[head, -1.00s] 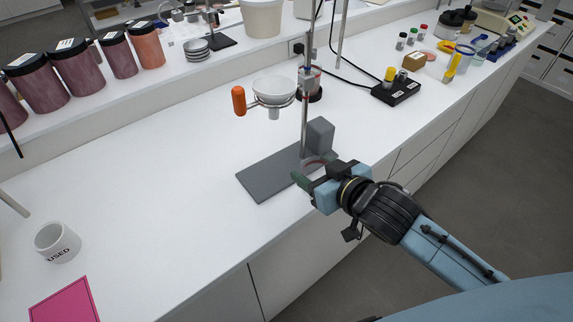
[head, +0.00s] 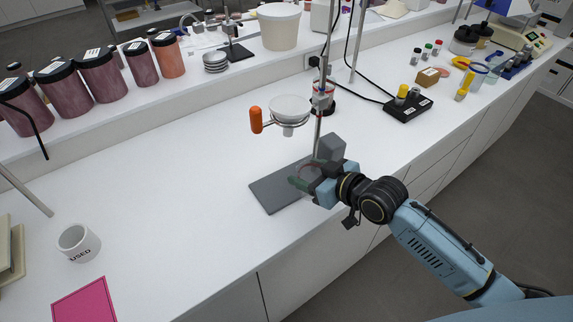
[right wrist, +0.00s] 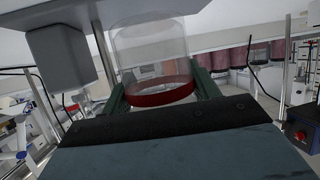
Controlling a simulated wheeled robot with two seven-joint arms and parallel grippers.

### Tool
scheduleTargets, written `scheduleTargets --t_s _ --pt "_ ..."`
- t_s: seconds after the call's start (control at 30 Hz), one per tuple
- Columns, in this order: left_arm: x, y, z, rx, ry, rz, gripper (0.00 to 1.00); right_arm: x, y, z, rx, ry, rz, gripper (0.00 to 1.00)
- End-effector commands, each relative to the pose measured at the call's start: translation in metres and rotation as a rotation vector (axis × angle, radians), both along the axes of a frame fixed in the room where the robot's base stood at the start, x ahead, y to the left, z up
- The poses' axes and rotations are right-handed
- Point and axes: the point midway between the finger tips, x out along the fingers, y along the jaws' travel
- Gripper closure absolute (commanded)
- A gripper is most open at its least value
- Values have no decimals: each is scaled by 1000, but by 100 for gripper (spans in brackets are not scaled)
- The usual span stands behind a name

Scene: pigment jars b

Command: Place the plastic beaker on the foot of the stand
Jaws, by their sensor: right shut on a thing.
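My right gripper (head: 303,183) is shut on the clear plastic beaker (head: 311,169), which has a red band. In the right wrist view, where the scene looks upside down, the beaker (right wrist: 150,45) is between the green fingers (right wrist: 162,92). The stand has a flat grey foot (head: 272,193), a thin upright rod (head: 318,130) and a grey block (head: 330,147). The gripper and beaker are over the foot's right part, near the rod and block. I cannot tell whether the beaker touches the foot. My left gripper is out of view.
A black block (head: 407,108) is behind, to the right. A white cup (head: 78,243) and pink sheet (head: 85,302) are at front left. The bench between is clear.

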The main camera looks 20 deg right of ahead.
Motion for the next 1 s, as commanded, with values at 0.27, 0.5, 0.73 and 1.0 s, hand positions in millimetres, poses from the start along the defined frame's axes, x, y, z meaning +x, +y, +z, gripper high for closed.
scheduleTargets --t_s 0.27,0.5,0.73,1.0 --pt "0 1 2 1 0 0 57 57 31 1 3 -2 -1 61" --pt "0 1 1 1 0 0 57 68 37 -6 0 1 0 61" --pt "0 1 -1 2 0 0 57 67 36 -35 -2 2 -1 61" --pt "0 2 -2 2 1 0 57 67 36 -36 0 -1 -1 61"
